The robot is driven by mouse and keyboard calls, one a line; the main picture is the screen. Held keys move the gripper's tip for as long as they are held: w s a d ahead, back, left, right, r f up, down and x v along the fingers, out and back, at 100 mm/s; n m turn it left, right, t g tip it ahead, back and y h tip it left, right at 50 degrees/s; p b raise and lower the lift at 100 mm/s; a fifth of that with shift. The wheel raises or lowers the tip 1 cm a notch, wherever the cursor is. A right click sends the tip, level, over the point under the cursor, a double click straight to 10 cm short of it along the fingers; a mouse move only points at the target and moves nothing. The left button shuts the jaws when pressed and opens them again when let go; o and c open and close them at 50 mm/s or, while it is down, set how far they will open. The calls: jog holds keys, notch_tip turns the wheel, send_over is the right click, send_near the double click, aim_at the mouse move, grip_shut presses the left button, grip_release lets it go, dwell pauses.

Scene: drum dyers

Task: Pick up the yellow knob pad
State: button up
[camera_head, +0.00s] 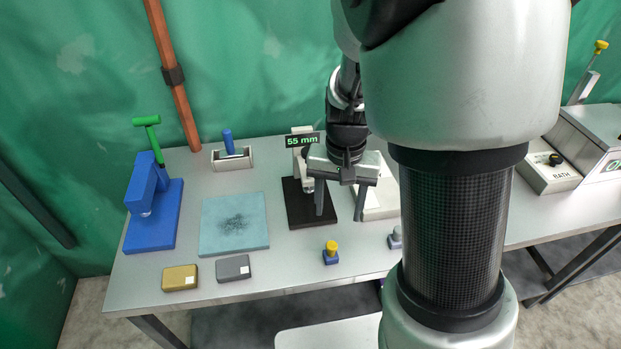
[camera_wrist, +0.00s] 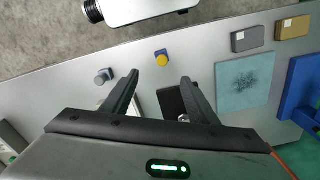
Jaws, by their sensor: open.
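The yellow knob pad (camera_head: 331,250) is a small dark blue block with a yellow knob on top. It stands upright near the front edge of the table in the head view. In the wrist view the yellow knob pad (camera_wrist: 161,58) lies beyond the fingertips, about midway between them. My gripper (camera_head: 340,219) is open and empty. It hangs above the table, behind the yellow knob pad and apart from it. In the wrist view my gripper (camera_wrist: 160,78) shows both fingers spread, with nothing between the tips.
A grey knob pad (camera_head: 395,238) stands to the right, partly behind my arm. Gold (camera_head: 180,278) and grey (camera_head: 233,268) blocks, a teal mat (camera_head: 234,240) and a blue press (camera_head: 150,215) are left. A dark-based gauge (camera_head: 296,205) stands behind my gripper.

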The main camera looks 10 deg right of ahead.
aim_at(332, 245)
notch_tip(332, 245, down, 12)
jog(key=shift+r+b, duration=0.25)
jog(key=shift+b, duration=0.75)
jog(key=shift+w+a+f+b, duration=0.1)
jog(key=shift+a+f+b, duration=0.1)
jog(key=shift+f, duration=1.35)
jog(key=shift+w+a+f+b, duration=0.1)
jog(key=shift+f+b, duration=0.1)
jog(key=shift+f, duration=1.3)
jog(key=c, duration=1)
